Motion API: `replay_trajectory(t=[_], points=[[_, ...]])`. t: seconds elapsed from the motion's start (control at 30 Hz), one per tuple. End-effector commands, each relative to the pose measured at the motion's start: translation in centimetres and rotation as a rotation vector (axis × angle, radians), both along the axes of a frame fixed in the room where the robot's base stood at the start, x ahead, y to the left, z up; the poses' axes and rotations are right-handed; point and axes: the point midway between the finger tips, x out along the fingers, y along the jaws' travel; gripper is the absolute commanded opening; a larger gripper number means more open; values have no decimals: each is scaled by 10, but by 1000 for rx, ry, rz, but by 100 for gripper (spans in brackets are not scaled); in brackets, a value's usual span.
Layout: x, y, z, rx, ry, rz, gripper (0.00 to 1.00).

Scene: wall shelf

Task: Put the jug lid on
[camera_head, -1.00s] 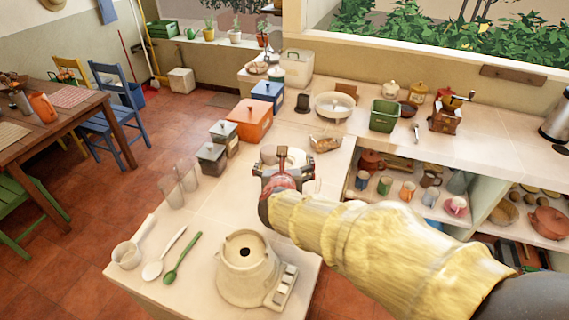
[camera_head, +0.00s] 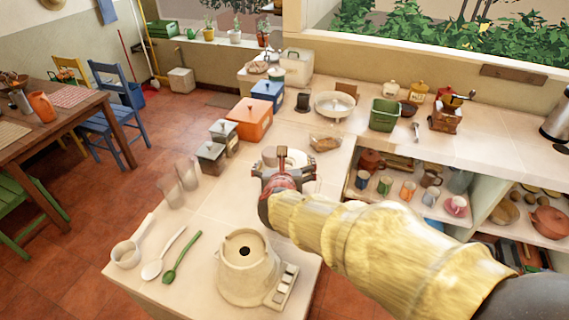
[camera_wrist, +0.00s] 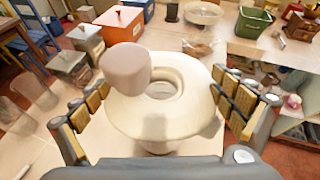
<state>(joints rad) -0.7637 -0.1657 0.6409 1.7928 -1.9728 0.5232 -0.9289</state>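My gripper (camera_wrist: 161,82) has its fingers spread wide, and they show on both sides of a round cream piece (camera_wrist: 185,75) with a hole in its middle. Whether the pads touch its edge, I cannot tell. A short taupe cylinder (camera_wrist: 125,68) overlaps the cream piece's far left rim; whether it rests on it, I cannot tell. Neither piece is clearly the jug or its lid. In the head view my gripper (camera_head: 285,172) is over the counter and partly hides these pieces. A cream appliance base (camera_head: 240,275) with a dark central hole stands at the counter's near end.
Clear glasses (camera_head: 178,185) and lidded canisters (camera_head: 208,155) line the counter's left side. A white spoon (camera_head: 155,268), a green spoon (camera_head: 182,258) and a measuring cup (camera_head: 126,255) lie near the front. A packet (camera_head: 325,140) lies beyond my gripper. Open shelves with mugs are at the right.

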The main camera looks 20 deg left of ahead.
Motion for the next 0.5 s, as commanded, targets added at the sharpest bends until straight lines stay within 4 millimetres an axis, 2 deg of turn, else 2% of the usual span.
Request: replay_trajectory(t=[0.37, 0.5], points=[[-1, 0, 0, 0, 1, 0, 100], [-10, -2, 5, 1, -1, 1, 100]])
